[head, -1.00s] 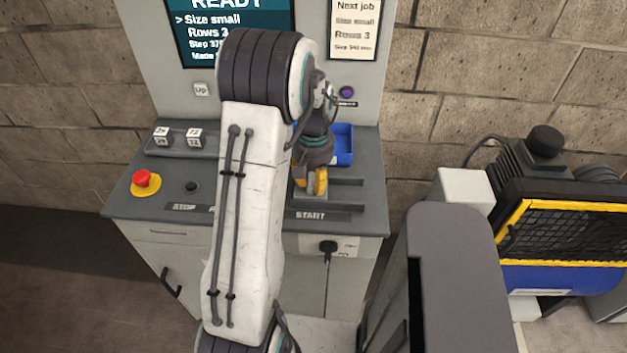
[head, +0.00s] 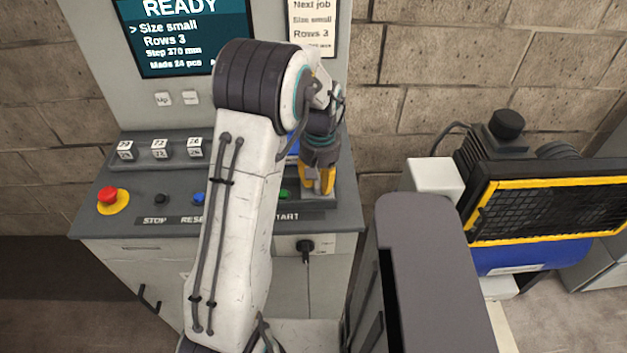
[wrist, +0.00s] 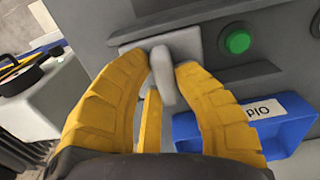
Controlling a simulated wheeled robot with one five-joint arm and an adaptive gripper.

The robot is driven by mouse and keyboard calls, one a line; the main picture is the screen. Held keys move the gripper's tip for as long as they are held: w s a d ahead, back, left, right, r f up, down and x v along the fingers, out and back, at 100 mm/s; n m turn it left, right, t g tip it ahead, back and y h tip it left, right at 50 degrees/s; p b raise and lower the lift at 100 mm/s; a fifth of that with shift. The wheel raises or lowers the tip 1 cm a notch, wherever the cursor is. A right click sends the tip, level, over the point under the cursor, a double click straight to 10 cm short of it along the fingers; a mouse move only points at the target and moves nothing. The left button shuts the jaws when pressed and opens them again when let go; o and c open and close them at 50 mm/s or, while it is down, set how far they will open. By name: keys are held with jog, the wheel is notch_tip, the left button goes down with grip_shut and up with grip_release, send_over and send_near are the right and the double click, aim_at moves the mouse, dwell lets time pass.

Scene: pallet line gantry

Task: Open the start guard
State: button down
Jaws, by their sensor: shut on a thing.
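The start guard (wrist: 192,42) is a grey sliding plate with an upright grip (wrist: 163,72). In the wrist view my gripper (wrist: 165,68), with yellow fingers, is closed around that grip. The round green start button (wrist: 238,41) lies uncovered beside the plate in the slot, on its right in the wrist view. In the head view the green button (head: 285,195) shows just left of my gripper (head: 318,190), above the START label. The guard plate is mostly hidden by my fingers there.
The console has a red emergency stop (head: 108,195), a black button (head: 161,199), a blue button (head: 199,198) and number blocks (head: 159,148). A blue tray (wrist: 290,122) lies near my fingers. A yellow-framed machine (head: 550,205) stands at right.

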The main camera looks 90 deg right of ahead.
jog(key=c, duration=0.9)
grip_release()
jog(key=shift+c, duration=0.2)
notch_tip(320, 180, up, 12)
dwell(0.6)
